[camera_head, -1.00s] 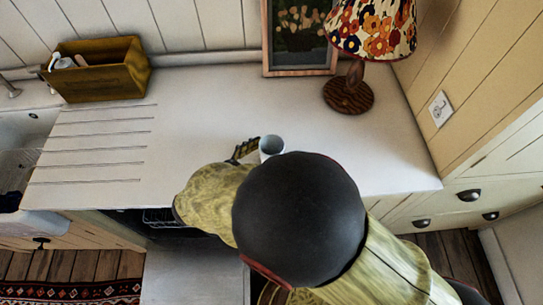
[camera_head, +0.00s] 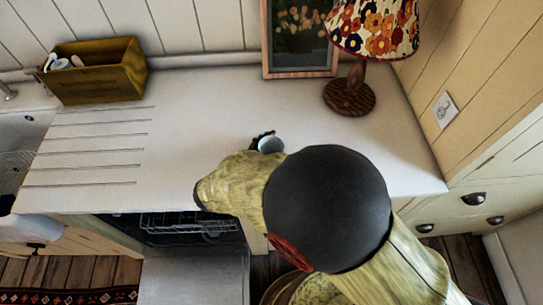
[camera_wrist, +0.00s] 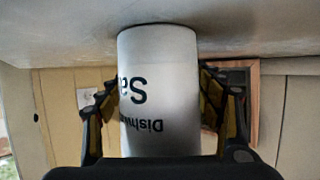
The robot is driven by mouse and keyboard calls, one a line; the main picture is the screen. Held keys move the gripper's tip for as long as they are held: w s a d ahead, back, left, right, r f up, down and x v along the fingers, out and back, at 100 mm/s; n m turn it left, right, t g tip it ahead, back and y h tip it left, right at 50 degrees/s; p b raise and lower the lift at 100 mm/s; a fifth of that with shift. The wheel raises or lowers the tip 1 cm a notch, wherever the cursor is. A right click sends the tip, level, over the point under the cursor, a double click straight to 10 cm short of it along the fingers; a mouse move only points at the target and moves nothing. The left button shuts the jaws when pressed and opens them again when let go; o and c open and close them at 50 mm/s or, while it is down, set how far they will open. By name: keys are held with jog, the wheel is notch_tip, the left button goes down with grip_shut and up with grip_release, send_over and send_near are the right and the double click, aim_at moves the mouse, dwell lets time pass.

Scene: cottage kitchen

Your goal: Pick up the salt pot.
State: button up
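The salt pot is a white cylinder (camera_wrist: 158,90) with dark lettering that reads upside down in the wrist view, "Sa" and part of another word. It stands on the white counter, and its pale round top (camera_head: 271,145) shows in the head view near the counter's front edge. My gripper (camera_wrist: 160,95) is around the pot, one dark finger with yellowish pads on each side. The fingers look open, with the pads close to the pot's sides. In the head view my arm hides most of the gripper and the pot's lower part.
A patterned lamp (camera_head: 350,92) and a framed picture (camera_head: 299,38) stand behind the pot. A yellow-brown wooden box (camera_head: 98,80) is at the back left. The counter (camera_head: 215,110) between is clear. An open dishwasher (camera_head: 185,228) is below the front edge.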

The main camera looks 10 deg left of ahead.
jog(key=c, duration=1.2)
jog(key=shift+c, duration=0.2)
